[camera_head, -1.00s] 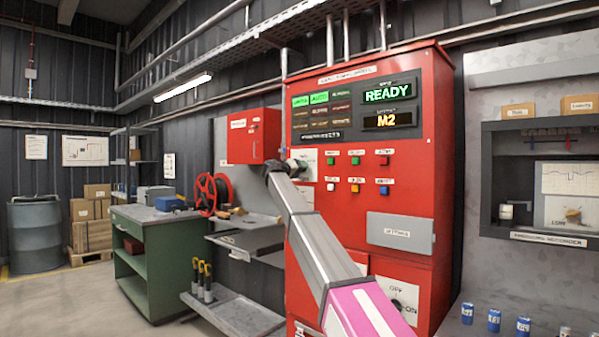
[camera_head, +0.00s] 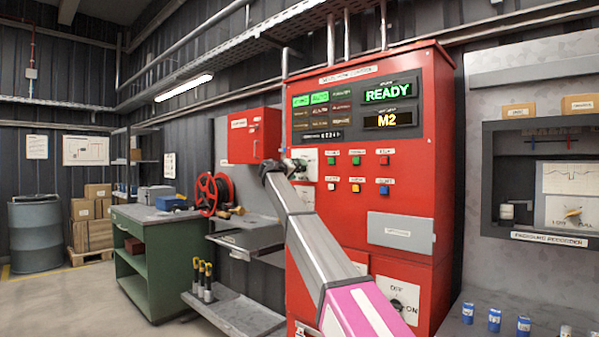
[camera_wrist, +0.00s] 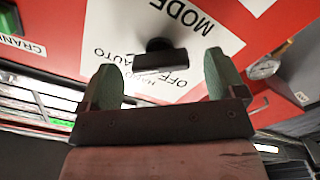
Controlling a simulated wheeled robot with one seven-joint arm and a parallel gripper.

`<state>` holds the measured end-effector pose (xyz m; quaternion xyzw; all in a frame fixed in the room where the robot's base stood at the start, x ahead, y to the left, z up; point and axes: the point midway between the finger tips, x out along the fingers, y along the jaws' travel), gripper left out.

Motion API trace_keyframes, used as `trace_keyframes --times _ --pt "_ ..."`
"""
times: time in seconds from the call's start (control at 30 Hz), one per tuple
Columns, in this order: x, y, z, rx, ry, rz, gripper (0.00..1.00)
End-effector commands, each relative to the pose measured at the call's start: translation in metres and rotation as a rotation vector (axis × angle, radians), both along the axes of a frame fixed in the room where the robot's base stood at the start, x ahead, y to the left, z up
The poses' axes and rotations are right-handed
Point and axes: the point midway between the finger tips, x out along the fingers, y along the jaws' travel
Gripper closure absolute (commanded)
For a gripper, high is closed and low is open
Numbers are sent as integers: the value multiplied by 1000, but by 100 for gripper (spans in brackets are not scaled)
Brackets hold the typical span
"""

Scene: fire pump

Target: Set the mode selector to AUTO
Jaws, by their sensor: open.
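The mode selector (camera_wrist: 160,58) is a black knob with a bar grip on a white plate (camera_wrist: 203,28). The plate appears upside down in the wrist view and is marked MODE, AUTO, HAND and OFF. The bar lies nearly level in that picture, close to the AUTO, HAND and OFF lettering; which mark it points to I cannot tell. My gripper (camera_wrist: 161,80) is open, with one green finger on each side of the knob and gaps visible. In the head view, my arm hides most of the selector on the red cabinet (camera_head: 362,215).
Coloured buttons (camera_head: 357,161) are right of my gripper. A small red box (camera_head: 254,136) is close on the left.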

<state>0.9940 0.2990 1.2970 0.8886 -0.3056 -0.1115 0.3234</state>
Motion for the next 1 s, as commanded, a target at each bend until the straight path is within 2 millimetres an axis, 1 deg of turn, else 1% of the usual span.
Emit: trace_keyframes --times 0.03,0.3,0.43,0.6,1.0 --pt "-8 5 -1 -1 -1 2 11" --pt "-48 35 -1 1 0 2 11" --pt "-64 48 -1 1 -1 1 11" --pt "-71 54 0 1 0 -1 11" --pt "-71 55 -1 0 1 -1 11"
